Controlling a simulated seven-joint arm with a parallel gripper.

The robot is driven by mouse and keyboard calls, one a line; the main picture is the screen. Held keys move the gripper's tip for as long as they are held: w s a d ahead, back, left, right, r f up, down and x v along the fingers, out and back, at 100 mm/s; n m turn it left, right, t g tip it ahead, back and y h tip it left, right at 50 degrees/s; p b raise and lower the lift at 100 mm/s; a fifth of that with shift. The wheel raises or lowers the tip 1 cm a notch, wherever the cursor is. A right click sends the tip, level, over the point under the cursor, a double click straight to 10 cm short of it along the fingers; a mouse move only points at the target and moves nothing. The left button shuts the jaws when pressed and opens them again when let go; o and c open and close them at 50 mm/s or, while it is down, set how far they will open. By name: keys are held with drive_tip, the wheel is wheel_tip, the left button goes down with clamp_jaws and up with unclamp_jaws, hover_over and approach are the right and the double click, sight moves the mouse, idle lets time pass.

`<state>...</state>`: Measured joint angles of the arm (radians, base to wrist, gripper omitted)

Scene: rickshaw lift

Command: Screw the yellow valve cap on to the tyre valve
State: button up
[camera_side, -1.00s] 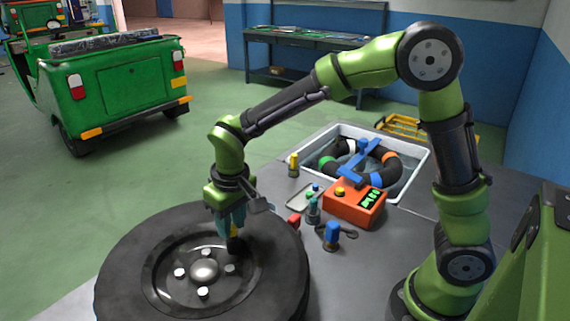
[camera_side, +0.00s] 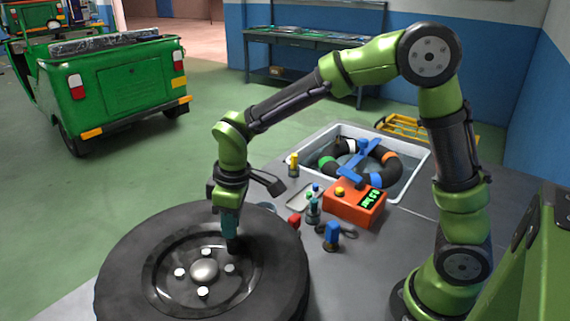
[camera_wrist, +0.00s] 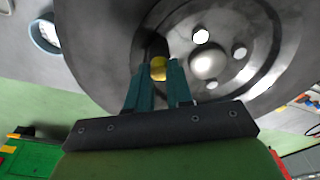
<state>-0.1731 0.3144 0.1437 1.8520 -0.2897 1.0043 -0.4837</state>
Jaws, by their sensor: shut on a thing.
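My gripper (camera_side: 231,232) points straight down over the tyre (camera_side: 125,255), at the valve on the wheel rim's far right. In the wrist view its two teal fingertips (camera_wrist: 159,73) are shut on the yellow valve cap (camera_wrist: 158,66). The cap sits in line with the black tyre valve (camera_wrist: 153,45), close against it. I cannot tell whether the threads are engaged. In the side view the fingers hide the cap, and the dark valve (camera_side: 234,246) shows just below them.
The wheel hub (camera_side: 204,271) and several bolts lie beside the valve. Right of the tyre are a red-topped item (camera_side: 294,222), small bottles (camera_side: 313,211), a blue-topped item (camera_side: 332,233) and an orange box (camera_side: 355,204). A white water tub (camera_side: 414,165) stands behind.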

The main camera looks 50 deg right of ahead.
drive_tip(key=m, duration=0.5)
drive_tip(key=shift+h, duration=0.4)
drive_tip(key=m, duration=0.6)
drive_tip(key=shift+h, duration=0.3)
drive_tip(key=o, duration=1.2)
drive_tip(key=shift+c, duration=0.2)
drive_tip(key=shift+r, duration=3.5)
